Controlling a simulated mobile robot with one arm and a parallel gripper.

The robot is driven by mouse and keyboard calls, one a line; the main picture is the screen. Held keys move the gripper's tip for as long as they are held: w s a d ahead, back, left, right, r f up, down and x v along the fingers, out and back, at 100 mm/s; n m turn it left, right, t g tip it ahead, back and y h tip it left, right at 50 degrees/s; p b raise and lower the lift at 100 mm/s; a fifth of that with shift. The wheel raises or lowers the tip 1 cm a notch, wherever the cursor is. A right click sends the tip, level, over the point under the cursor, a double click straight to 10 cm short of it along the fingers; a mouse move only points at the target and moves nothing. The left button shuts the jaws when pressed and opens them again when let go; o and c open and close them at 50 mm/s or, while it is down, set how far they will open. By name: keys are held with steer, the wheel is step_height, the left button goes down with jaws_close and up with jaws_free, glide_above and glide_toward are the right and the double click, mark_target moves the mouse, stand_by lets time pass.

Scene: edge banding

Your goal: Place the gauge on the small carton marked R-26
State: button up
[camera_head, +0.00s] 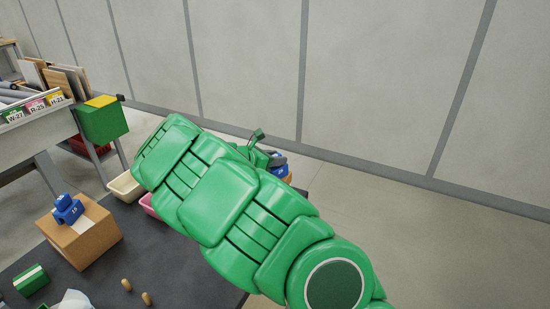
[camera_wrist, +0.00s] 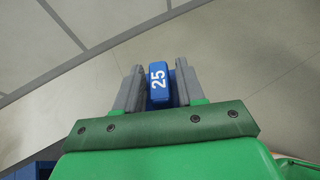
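My gripper (camera_wrist: 160,85) is shut on a blue piece marked 25 (camera_wrist: 159,82), seen between the two grey fingers in the wrist view. In the head view my green arm hides most of the gripper; a grey and blue bit shows past the arm. A brown cardboard carton (camera_head: 88,238) stands on the dark table at left, with a blue piece (camera_head: 67,209) on its top whose mark is too small to read surely. I see no R-26 mark on it. I cannot tell which blue piece is the gauge.
The dark table (camera_head: 185,262) also bears a green box (camera_head: 31,280), small wooden pegs (camera_head: 145,298) and a cream bin (camera_head: 125,187). A rack (camera_head: 42,121) with labelled slots and a green and yellow box (camera_head: 103,121) stand at far left. Open floor lies at right.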

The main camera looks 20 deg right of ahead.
steer(key=shift+o, duration=0.9)
steer(key=shift+r, duration=0.15)
steer(key=v, duration=1.2)
steer(key=shift+s, duration=0.1)
steer(key=shift+c, duration=0.5)
